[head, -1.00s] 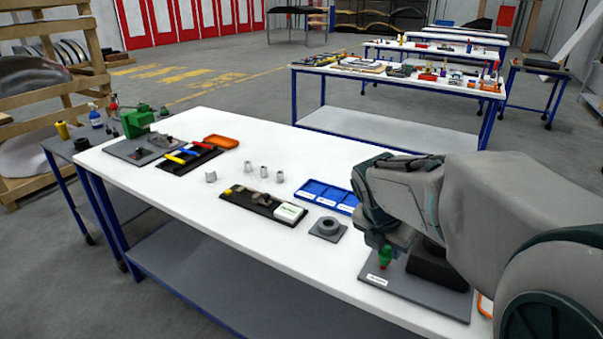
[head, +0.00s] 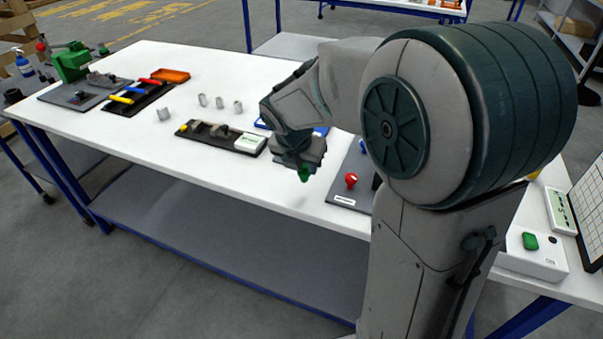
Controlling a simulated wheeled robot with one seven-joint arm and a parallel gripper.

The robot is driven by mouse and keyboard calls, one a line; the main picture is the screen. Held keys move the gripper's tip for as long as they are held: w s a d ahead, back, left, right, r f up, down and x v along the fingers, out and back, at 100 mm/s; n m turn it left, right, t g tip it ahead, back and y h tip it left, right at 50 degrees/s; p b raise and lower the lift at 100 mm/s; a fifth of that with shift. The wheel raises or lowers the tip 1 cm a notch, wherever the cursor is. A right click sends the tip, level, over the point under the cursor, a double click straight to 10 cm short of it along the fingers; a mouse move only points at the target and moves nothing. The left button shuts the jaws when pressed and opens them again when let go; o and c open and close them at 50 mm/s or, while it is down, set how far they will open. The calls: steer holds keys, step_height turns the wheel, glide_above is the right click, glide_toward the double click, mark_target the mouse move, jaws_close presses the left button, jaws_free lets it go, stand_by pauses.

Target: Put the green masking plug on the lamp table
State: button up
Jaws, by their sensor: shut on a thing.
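The fingertips are small and partly hidden by the wrist. A red plug (head: 351,180) stands on a dark grey plate (head: 343,198) to the right of the gripper. My arm hides the right part of that plate. I cannot tell which table is the lamp table.
A black tray with a white block (head: 250,144) lies left of the gripper. Several small grey cylinders (head: 203,100) stand behind it. At the right, a white box with a green button (head: 530,241) and a gridded panel (head: 590,205) stand on a white surface. Floor shows in front of the bench.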

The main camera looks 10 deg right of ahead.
mark_target(302, 174)
step_height(302, 174, down, 4)
steer(key=shift+a+f+b, duration=0.1)
steer(key=shift+b, duration=0.3)
steer(key=o, duration=0.9)
steer(key=shift+o, duration=0.2)
steer(key=p+v, duration=0.2)
steer(key=v, duration=1)
steer(key=s+d+f+m+y, duration=0.1)
steer(key=s+d+m, duration=0.1)
steer(key=s+m, duration=0.6)
steer(key=s+d+f+m+g+y, duration=0.1)
steer(key=s+m, duration=0.7)
steer(key=m, duration=1.3)
steer(key=shift+s+d+f+y, duration=0.15)
steer(key=shift+d+f+y, duration=0.25)
steer(key=shift+f, duration=0.45)
